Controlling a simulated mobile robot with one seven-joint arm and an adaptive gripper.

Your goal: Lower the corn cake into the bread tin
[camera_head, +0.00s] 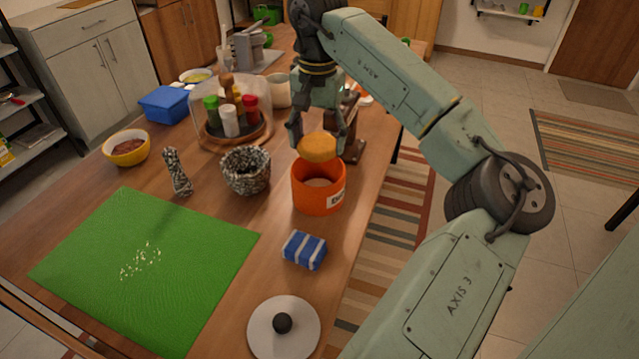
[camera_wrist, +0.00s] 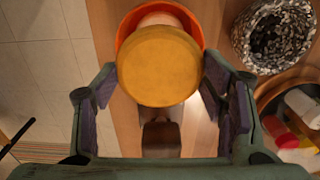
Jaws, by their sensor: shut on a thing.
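The corn cake (camera_head: 318,147) is a round golden-yellow disc, held between the fingers of my gripper (camera_head: 317,137). The bread tin (camera_head: 318,192) is an open orange tin with a white label, standing on the table. In the head view the cake is just above the tin's back rim. In the wrist view the cake (camera_wrist: 159,65) covers much of the orange tin (camera_wrist: 127,27), whose far part and pale inside show beyond it. My gripper (camera_wrist: 160,82) has a finger on each side of the cake. The tin's near rim is hidden in the wrist view.
A speckled mortar (camera_head: 246,171) stands left of the tin, its pestle (camera_head: 177,172) further left. A blue-striped packet (camera_head: 304,250) and a white lid (camera_head: 283,328) lie in front. A clear-domed spice tray (camera_head: 232,130) and a brown wooden stand (camera_head: 353,150) are behind. A green mat (camera_head: 140,270) lies front left.

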